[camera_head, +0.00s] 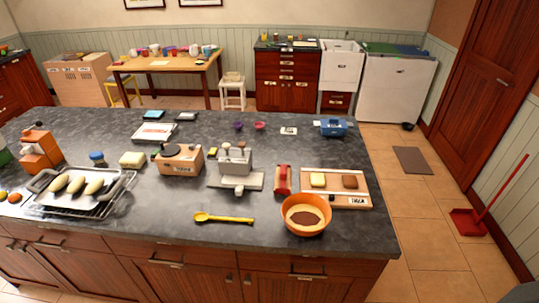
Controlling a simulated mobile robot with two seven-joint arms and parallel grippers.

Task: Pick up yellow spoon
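The yellow spoon (222,218) lies flat on the dark stone counter (140,222) near its front edge. Its bowl points left and its handle points right, toward the orange bowl. Nothing covers it. Neither of my grippers shows in the head view.
An orange bowl (305,215) stands right of the spoon, at the front edge. A grey scale-like device (236,170) stands behind the spoon. A metal tray (80,190) with several pale items lies at left. A wooden board (335,198) lies behind the bowl.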

